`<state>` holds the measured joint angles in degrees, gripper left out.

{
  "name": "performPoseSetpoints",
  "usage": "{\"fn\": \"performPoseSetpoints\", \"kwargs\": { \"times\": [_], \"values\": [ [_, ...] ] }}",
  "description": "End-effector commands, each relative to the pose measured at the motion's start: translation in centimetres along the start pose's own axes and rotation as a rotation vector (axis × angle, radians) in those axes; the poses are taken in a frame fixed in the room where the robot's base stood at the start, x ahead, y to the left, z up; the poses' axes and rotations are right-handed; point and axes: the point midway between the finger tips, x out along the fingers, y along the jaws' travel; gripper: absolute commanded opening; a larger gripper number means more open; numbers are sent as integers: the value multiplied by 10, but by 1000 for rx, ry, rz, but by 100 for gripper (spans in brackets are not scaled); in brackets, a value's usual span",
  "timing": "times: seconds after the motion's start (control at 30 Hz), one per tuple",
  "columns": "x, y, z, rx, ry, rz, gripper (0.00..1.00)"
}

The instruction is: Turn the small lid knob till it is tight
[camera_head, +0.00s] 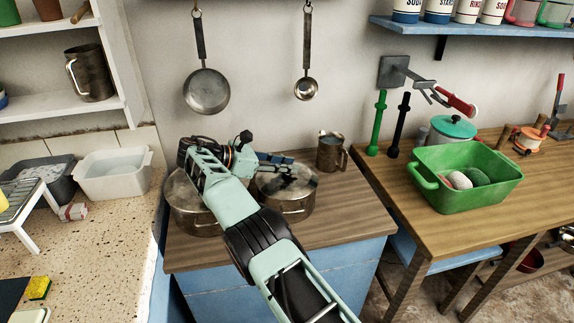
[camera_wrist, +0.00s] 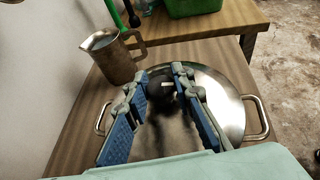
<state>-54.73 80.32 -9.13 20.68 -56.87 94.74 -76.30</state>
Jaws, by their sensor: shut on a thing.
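A steel pot with a lid (camera_head: 306,186) stands on the wooden top, and its shiny lid (camera_wrist: 220,95) fills the middle of the wrist view. The small dark lid knob (camera_wrist: 160,80) sits near the lid's middle, between the two fingertips. My gripper (camera_wrist: 161,83) is shut on the knob, one blue-padded finger on each side. In the head view my gripper (camera_head: 287,166) reaches over the lid from the left, and the knob cannot be made out clearly there. The fingers and their shadow cover part of the lid.
A second steel pot (camera_head: 184,203) stands close on the left under my arm. A metal jug (camera_head: 331,152) stands just behind the lidded pot, near the wall. A pan (camera_head: 206,91) and a ladle (camera_head: 307,88) hang above. A green tub (camera_head: 465,190) is on the right-hand table.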

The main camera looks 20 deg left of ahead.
Motion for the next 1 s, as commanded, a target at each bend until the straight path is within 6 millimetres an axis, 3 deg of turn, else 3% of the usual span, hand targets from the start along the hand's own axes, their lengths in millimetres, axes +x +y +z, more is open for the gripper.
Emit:
{"fn": "performPoseSetpoints", "kwargs": {
  "times": [0.1, 0.13, 0.3, 1.0],
  "values": [
    [0, 0, -1, -1, 1, -1, 0],
    [0, 0, -1, -1, 1, -1, 24],
    [0, 0, 0, -1, 1, -1, 41],
    [2, 4, 1, -18, -6, 48, 41]
  ]
}}
